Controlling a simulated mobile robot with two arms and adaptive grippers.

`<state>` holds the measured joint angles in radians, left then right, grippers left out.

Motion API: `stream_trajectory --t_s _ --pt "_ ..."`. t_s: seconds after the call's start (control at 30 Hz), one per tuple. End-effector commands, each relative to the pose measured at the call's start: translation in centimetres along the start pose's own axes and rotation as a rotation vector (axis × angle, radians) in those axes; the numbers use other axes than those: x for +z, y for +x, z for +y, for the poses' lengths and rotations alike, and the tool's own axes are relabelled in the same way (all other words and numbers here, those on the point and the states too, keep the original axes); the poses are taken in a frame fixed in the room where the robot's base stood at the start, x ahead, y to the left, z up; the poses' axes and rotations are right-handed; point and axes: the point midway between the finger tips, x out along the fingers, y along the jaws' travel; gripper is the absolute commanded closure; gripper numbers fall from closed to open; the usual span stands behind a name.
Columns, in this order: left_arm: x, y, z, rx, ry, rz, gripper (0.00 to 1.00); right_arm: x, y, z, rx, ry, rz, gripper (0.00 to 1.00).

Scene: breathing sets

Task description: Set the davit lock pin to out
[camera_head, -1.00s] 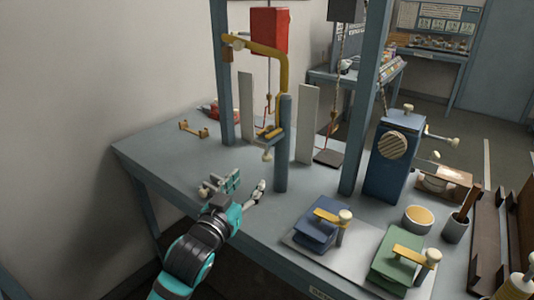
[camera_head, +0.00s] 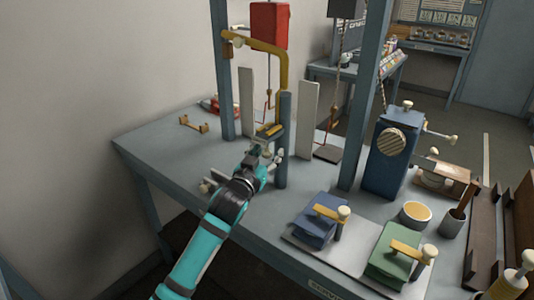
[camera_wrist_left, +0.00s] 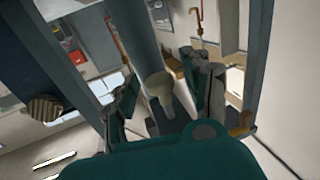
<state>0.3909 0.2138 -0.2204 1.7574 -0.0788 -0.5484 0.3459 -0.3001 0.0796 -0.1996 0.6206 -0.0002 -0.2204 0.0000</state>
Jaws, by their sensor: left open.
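The davit is a yellow arm (camera_head: 262,45) on a blue post (camera_head: 284,130) at the middle of the bench. The lock pin's cream knob (camera_wrist_left: 158,85) shows in the left wrist view between my open fingers, with a gap on each side. In the head view my gripper largely hides the knob. My left gripper (camera_head: 267,156) is at the post's left front side, open and empty. It also shows in the left wrist view (camera_wrist_left: 165,95). Whether the pin is in or out I cannot tell. My right gripper is not in view.
A red box (camera_head: 270,30) hangs behind the yellow arm. Upright pale plates (camera_head: 308,119) stand beside the post. A blue clamp block (camera_head: 318,222) and a green one (camera_head: 392,255) stand at front right, near a tall blue housing (camera_head: 387,165). The bench's left part is mostly clear.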

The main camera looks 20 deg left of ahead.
Motion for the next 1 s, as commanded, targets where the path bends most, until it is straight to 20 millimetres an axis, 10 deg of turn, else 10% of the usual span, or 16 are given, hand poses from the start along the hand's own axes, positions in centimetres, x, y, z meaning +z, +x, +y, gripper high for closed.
stream_trajectory --t_s 0.4,1.0 --pt "0.02 -0.04 0.00 0.000 0.000 -0.001 0.99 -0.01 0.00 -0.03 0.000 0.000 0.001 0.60" --pt "0.16 -0.08 0.04 0.001 0.000 -0.004 1.00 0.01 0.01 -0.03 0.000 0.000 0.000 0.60"
